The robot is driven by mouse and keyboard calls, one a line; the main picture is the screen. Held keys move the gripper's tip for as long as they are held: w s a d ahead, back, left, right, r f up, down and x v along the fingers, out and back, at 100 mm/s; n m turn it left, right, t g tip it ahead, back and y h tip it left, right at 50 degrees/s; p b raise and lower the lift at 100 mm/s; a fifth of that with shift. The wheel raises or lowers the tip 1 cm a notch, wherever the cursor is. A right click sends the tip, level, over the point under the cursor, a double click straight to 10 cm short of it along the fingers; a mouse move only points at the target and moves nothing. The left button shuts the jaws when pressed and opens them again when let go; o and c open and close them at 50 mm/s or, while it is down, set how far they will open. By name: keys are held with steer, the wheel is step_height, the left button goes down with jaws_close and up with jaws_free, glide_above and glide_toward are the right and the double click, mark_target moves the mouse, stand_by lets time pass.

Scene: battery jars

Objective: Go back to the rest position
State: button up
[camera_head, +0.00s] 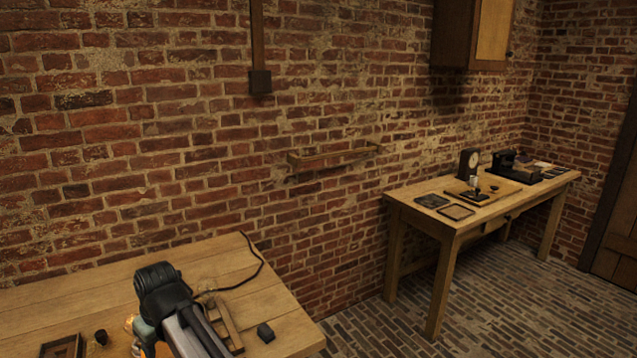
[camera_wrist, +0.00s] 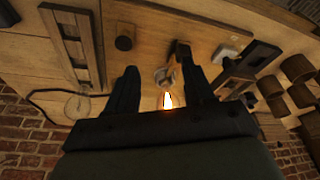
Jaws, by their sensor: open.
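My gripper (camera_wrist: 158,62) is open in the wrist view, with its two dark fingers apart. Between and beyond them stands a small glass piece with a bright orange glow (camera_wrist: 168,100). I cannot tell how far it is from the fingers, but neither finger is seen closed on it. In the head view my arm reaches in over the near wooden bench (camera_head: 285,312) at lower left. The fingers are hidden there, and the same orange glow shows beside my arm.
A dark block (camera_head: 265,332) and a slotted wooden rail (camera_head: 228,325) lie right of my arm. A clear glass bulb (camera_wrist: 77,105) and several brown cylinders (camera_wrist: 298,67) show in the wrist view. A black cable (camera_head: 258,266) runs along the bench. Another table (camera_head: 400,196) stands beyond a floor gap.

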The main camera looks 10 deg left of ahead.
steer(key=w+d+f+m+h, duration=0.1)
steer(key=w+d+f+m, duration=0.25)
steer(key=d+f, duration=0.45)
steer(key=w+d+f+m+h, duration=0.25)
steer(key=w+d, duration=0.25)
steer(key=d, duration=0.7)
steer(key=w+d+f+m+h, duration=0.15)
steer(key=w+d+f, duration=0.35)
steer(key=d, duration=0.6)
steer(key=s+d+f+m+g, duration=0.2)
steer(key=d+f, duration=0.6)
steer(key=f, duration=0.3)
steer(key=s+d+f+g, duration=0.2)
steer(key=s+d+f, duration=0.3)
steer(key=d+f, duration=0.5)
steer(key=s+d+f+m+g, duration=0.1)
steer(key=s+d+f, duration=0.4)
steer(key=s, duration=0.3)
steer(key=s+d+f+m+g+y, duration=0.1)
steer(key=s+d+f+m, duration=0.1)
steer(key=s+d+f, duration=0.3)
steer(key=s+d+f+m+g, duration=0.1)
steer(key=s+d+f, duration=0.4)
steer(key=s, duration=0.6)
steer(key=shift+s+f+g+y, duration=0.15)
steer(key=shift+f+g+y, duration=0.25)
steer(key=shift+f+g, duration=0.15)
steer(key=shift+d+m, duration=0.1)
steer(key=shift+m, duration=0.15)
